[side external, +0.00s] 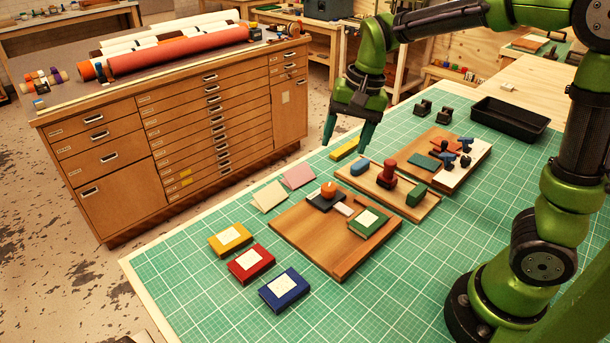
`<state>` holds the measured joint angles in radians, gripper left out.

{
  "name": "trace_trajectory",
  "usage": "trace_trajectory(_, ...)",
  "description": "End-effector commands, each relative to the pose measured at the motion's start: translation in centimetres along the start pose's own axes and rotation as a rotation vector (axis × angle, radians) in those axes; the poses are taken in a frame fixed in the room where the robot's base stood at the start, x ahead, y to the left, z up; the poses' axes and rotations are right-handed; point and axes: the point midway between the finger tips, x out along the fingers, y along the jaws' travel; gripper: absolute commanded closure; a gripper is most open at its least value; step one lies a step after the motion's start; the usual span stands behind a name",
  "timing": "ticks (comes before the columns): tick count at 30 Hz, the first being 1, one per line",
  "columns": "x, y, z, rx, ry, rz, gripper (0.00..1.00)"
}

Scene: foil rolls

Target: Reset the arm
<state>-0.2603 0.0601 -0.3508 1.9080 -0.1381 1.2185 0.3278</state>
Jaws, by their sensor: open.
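My gripper (347,132) hangs from my green arm over the far left part of the green cutting mat (200,290). Its two teal fingers point down and stand apart, with nothing seen between them. A yellow block (345,149) lies on the mat close to the fingertips in the picture. I cannot tell the fingers' exact height above the mat. A wooden board with a blue piece (359,167), a red stamp-like piece (387,172) and a green block (416,195) lies just below and right of the gripper.
Yellow (230,238), red (251,263) and blue (284,290) boxes lie at the front left. A wooden board (310,244) holds several small items. A black tray (509,118) stands at the back right. A drawer cabinet (190,130) with rolls stands beyond the mat.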

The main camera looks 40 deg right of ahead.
Motion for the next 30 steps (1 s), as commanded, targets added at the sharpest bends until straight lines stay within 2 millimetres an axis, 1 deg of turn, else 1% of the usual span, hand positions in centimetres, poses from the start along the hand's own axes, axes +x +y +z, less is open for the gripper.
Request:
trace_trajectory(1,-0.9,0.7,1.5,-0.076,0.014,-0.052,0.35)
trace_trajectory(6,-2.9,3.0,6.4,-0.335,0.111,-0.187,0.35)
trace_trajectory(9,-3.6,4.5,8.8,-0.445,0.191,-0.236,0.35)
trace_trajectory(12,-4.0,5.8,10.5,-0.506,0.264,-0.265,0.35)
trace_trajectory(15,-4.4,6.7,11.5,-0.518,0.313,-0.281,0.35)
trace_trajectory(17,-4.8,7.0,11.7,-0.518,0.335,-0.289,0.35)
trace_trajectory(21,-5.6,7.1,11.6,-0.511,0.367,-0.302,0.35)
trace_trajectory(30,-5.6,7.1,11.5,-0.506,0.365,-0.301,0.35)
